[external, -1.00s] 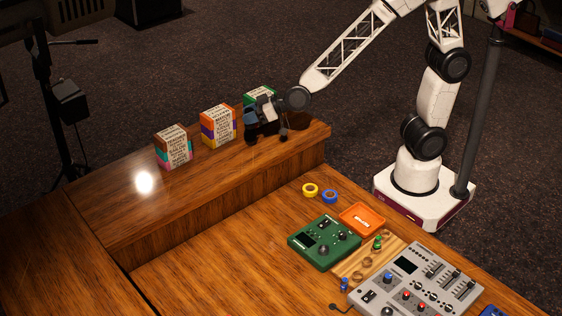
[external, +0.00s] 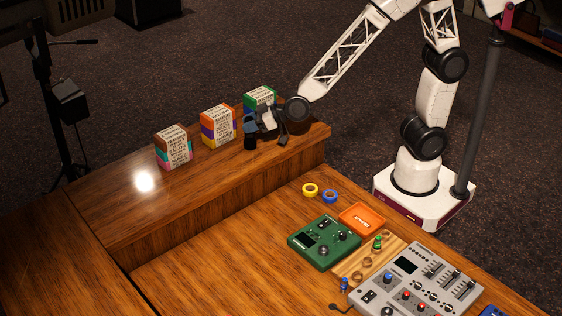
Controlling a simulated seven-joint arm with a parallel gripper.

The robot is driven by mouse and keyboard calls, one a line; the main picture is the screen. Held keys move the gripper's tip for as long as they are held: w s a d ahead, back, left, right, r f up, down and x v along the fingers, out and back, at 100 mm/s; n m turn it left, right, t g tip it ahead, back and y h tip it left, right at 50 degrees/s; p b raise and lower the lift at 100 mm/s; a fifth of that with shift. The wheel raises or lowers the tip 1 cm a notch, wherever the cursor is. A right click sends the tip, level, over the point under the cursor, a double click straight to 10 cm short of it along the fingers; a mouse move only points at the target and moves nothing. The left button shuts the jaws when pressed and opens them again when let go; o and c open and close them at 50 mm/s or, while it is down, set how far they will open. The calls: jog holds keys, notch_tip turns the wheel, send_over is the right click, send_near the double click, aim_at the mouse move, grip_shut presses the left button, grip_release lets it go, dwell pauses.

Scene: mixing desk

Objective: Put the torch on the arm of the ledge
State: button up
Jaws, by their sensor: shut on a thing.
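My gripper (external: 257,134) is over the right end of the raised wooden ledge (external: 215,170), close in front of the green and white box. It is shut on a small dark upright thing (external: 250,138), which looks like the torch. Its lower end is at or just above the ledge top; I cannot tell if it touches. The dark fingers and the dark thing blend together. The ledge's arm (external: 45,245), a lower-left wooden section, runs toward the front and its visible top is bare.
A brown-teal box (external: 173,147), an orange-purple box (external: 218,126) and a green box (external: 260,98) stand along the ledge. Below are tape rolls (external: 310,190), a green pedal (external: 324,242), an orange tray (external: 362,219) and a grey mixer (external: 415,285). The ledge's left part is clear.

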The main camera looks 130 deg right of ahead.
jog(key=shift+f, duration=0.1)
jog(key=o, duration=1)
jog(key=shift+v, duration=6)
jog(key=shift+r, duration=0.25)
